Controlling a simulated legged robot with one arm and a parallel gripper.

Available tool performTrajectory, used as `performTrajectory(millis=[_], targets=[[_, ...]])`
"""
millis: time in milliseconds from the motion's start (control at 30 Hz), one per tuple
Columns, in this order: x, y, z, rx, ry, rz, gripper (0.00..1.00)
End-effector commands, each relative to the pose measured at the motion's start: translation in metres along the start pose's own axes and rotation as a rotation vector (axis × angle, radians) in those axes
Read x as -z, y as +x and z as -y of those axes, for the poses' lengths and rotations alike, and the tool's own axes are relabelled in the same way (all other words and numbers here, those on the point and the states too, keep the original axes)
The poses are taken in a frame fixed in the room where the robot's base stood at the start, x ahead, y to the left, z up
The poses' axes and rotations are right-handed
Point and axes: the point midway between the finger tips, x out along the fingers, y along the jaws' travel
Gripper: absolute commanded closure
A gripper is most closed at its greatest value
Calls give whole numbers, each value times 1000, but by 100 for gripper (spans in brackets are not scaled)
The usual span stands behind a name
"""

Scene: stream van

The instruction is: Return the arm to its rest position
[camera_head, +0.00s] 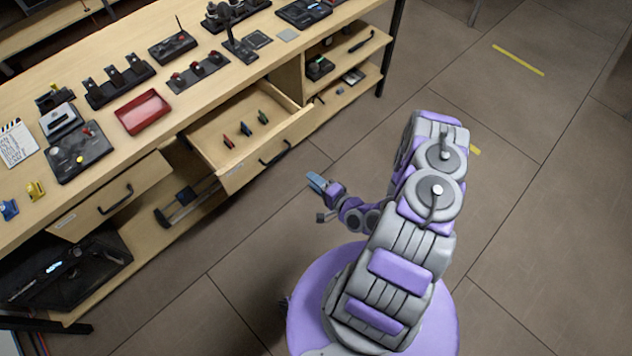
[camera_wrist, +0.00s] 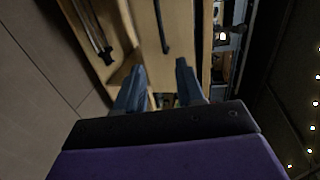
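My arm, grey and purple, rises from its purple base in the head view. My gripper (camera_head: 318,198) hangs over the floor to the left of the arm, to the right of and apart from the wooden workbench (camera_head: 225,75). In the wrist view my gripper (camera_wrist: 160,85) shows two dark blue-grey fingers spread apart with nothing between them. Beyond the fingers the bench's wooden front and dark handles are seen at a slant.
An open drawer (camera_head: 205,142) juts from the bench with several small coloured items inside. A red tray (camera_head: 143,111) and several devices stand on the bench top. The tiled floor (camera_head: 530,200) at right is clear.

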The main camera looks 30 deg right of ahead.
Motion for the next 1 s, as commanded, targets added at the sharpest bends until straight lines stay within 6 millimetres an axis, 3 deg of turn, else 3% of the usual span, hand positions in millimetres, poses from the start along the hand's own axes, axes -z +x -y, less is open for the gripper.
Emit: performTrajectory(millis=[700,1000], targets=[[1,-2,0,-8,-11,5,62],[28,5,-6,-239,-287,109,62]])
